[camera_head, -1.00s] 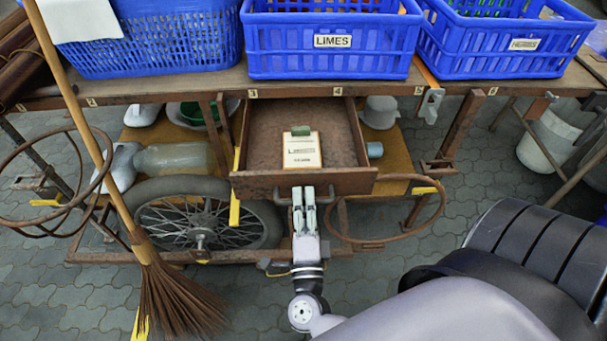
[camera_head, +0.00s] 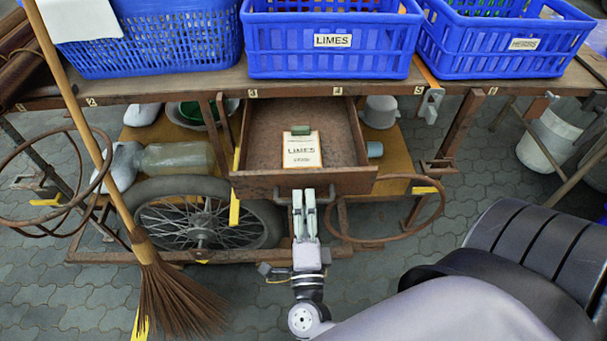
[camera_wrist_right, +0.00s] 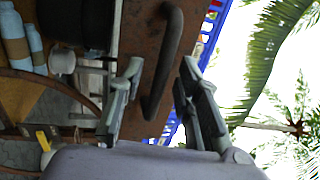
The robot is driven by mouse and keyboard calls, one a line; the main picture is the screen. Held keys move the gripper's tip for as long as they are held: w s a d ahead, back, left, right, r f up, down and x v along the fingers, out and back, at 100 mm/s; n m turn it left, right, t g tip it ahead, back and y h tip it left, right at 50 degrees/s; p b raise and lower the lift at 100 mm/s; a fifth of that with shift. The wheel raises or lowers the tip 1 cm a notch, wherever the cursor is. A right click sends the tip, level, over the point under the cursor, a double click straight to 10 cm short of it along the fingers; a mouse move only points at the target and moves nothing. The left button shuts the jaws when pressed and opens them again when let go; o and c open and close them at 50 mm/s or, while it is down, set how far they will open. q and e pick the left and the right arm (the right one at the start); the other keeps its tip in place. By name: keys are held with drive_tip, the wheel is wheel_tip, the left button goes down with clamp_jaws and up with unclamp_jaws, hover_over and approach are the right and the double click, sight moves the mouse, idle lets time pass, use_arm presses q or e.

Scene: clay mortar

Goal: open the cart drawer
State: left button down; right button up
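The cart drawer (camera_head: 270,135) is a rusty brown metal tray, pulled out from under the cart's top, with its inside showing. In it lies a cream card marked LIMES (camera_head: 302,152) with a small green block at its top. The drawer's bar handle (camera_head: 282,200) is on its front face and also shows in the right wrist view (camera_wrist_right: 168,60). My right gripper (camera_head: 304,197) is in front of the handle. In the right wrist view its fingers (camera_wrist_right: 163,78) are spread on either side of the handle, with gaps showing. My left gripper is not in view.
Blue crates, one labelled LIMES (camera_head: 330,60), stand on the cart top above the drawer. A broom (camera_head: 165,285) leans at the left. A spoked wheel (camera_head: 200,215) is below the drawer at left, and a rusty ring (camera_head: 440,205) at right.

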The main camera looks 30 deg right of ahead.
drive_tip(key=v, duration=1)
drive_tip(key=shift+s, duration=0.35)
drive_tip(key=shift+a, duration=0.15)
